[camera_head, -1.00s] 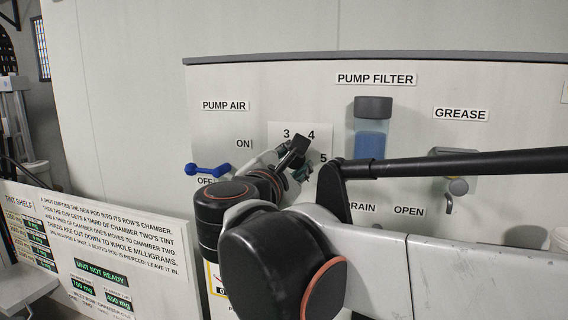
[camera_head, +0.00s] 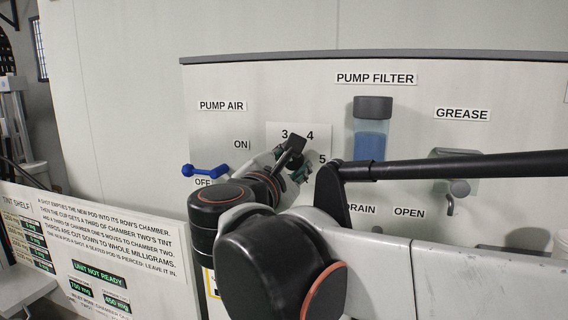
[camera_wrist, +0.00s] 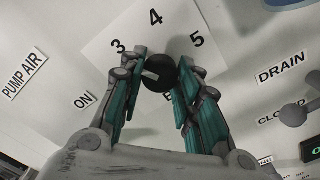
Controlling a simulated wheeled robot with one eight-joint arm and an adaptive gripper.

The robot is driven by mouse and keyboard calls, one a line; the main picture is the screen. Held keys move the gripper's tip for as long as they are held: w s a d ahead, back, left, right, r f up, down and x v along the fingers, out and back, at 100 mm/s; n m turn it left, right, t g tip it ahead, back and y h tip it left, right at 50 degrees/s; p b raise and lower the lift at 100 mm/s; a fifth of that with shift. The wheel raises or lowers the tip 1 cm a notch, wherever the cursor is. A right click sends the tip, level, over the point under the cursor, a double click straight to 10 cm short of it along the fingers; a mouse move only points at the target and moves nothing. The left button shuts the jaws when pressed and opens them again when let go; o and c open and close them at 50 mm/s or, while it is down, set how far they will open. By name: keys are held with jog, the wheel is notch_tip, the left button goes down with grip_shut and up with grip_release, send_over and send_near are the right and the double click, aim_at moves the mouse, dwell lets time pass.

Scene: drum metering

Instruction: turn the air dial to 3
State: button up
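The air dial (camera_wrist: 160,72) is a round black knob with a pale mark on its left side in the wrist view. It sits on a white plate (camera_wrist: 216,62) printed 3, 4 and 5; a lower letter is partly hidden. My gripper (camera_wrist: 162,52) has its two teal-padded fingers on either side of the knob, pointing at the plate. The fingers are close to the knob, but I cannot tell whether both press on it. In the head view my gripper (camera_head: 290,166) is at the plate (camera_head: 276,130), and my arm largely hides the dial.
A grey drain knob (camera_wrist: 293,115) is right of my fingers in the wrist view.

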jog(key=shift+s+a+f, duration=0.3)
jog(key=shift+s+f, duration=0.25)
jog(key=shift+s, duration=0.15)
jog(key=shift+r+v, duration=0.65)
jog(key=shift+v, duration=4.9)
jog(key=shift+n, duration=0.3)
jog(key=p+x, duration=0.2)
jog(key=x, duration=1.1)
